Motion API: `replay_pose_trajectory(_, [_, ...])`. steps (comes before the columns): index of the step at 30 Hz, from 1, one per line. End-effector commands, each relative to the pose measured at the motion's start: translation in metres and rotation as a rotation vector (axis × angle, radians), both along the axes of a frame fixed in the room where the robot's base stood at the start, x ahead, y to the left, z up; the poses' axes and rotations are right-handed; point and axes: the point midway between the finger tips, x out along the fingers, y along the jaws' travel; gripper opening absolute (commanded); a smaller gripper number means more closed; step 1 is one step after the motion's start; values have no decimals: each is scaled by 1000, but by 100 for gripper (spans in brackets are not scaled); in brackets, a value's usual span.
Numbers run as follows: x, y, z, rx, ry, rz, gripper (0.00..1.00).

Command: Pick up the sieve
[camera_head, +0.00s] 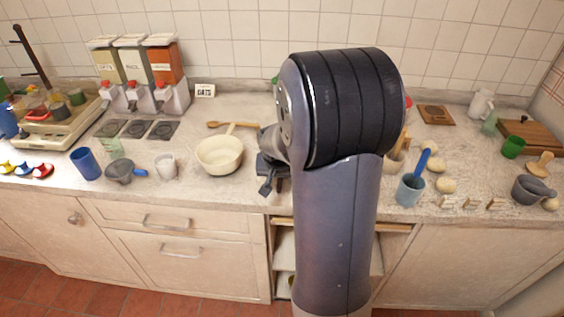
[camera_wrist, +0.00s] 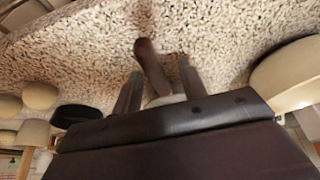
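My gripper (camera_head: 268,188) is low over the counter, just right of the cream pan; my arm hides much of this spot in the head view. In the wrist view its two fingers (camera_wrist: 160,88) stand apart, with a brown rounded handle (camera_wrist: 150,62) between them and a pale part at its near end. A gap shows between handle and right finger. I cannot tell whether this handle belongs to the sieve. A grey bowl-shaped thing with a blue handle (camera_head: 120,171), which may be a sieve, sits at the left of the counter, well away from my gripper.
The cream pan (camera_head: 219,156) stands close by, with a wooden spoon (camera_head: 228,124) behind it. A white mug (camera_head: 165,166) and blue cup (camera_head: 86,164) are further left.

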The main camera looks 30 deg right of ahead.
Motion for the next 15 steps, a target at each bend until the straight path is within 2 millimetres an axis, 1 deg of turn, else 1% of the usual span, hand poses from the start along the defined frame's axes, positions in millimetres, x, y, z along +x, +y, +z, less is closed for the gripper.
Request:
replay_pose_trajectory(2, [0, 0, 0, 0, 0, 0, 38])
replay_pose_trajectory(15, [0, 0, 0, 0, 0, 0, 2])
